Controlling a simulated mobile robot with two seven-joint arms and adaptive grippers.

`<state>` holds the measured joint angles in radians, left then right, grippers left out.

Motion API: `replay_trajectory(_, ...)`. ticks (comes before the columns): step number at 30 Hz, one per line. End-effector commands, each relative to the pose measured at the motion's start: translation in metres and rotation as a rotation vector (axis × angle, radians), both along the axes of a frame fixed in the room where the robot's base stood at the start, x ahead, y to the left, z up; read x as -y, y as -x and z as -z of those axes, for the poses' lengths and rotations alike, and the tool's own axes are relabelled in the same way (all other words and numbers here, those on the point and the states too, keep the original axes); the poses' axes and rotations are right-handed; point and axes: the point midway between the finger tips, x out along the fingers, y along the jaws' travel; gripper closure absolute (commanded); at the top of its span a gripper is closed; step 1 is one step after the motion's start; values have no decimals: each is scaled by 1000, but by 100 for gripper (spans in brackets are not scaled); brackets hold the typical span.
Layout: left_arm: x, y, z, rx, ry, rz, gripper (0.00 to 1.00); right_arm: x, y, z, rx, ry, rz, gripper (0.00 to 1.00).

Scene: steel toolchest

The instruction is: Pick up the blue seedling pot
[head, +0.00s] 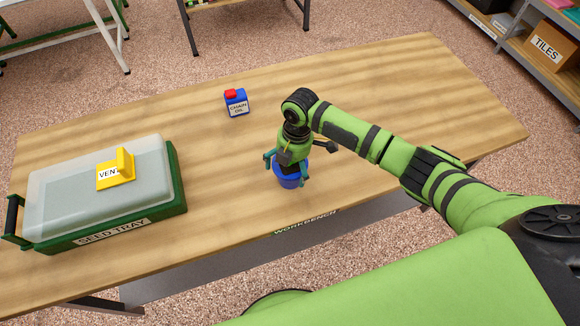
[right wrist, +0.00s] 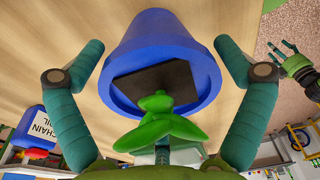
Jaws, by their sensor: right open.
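The blue seedling pot (head: 288,181) stands on the workbench near its front edge. In the right wrist view the pot (right wrist: 158,40) shows dark soil and a green seedling (right wrist: 158,125). My right gripper (head: 286,165) is over the pot, pointing down. It is open, with one teal finger on each side of the pot and visible gaps between the fingers and the pot wall. In the head view the gripper hides the seedling. My left gripper (right wrist: 288,56) shows at the right of the right wrist view, away from the pot, with its fingers apart.
The workbench (head: 370,90) is mostly clear around the pot. A blue chain oil can (head: 237,106) with a red cap stands further back. A green seed tray (head: 120,232) with a clear lid and yellow vent (head: 116,172) is at the left. A tiles box (head: 549,46) sits on a shelf.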

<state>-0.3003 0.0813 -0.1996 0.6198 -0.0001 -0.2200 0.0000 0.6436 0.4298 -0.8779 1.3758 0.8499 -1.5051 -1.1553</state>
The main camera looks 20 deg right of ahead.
Motion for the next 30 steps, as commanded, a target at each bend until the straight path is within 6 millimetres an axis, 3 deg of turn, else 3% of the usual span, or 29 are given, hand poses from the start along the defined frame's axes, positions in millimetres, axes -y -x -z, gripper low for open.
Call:
replay_trajectory(2, 0, 0, 0, 1, 0, 0, 38, 0, 0, 0, 0, 0, 0, 4)
replay_trajectory(6, 1, -1, 0, 1, 0, -1, 38, 0, 0, 0, -1, 0, 0, 57)
replay_trajectory(19, 1, -1, 2, 2, 1, -1, 38, 1, -1, -6, 1, 0, 0, 57)
replay_trajectory(26, 2, -1, 14, 2, 2, -1, 38, 0, -2, -40, 8, -3, -2, 57)
replay_trajectory(30, 2, -1, 16, 1, 3, -1, 38, 21, 20, -56, 3, 2, -1, 57)
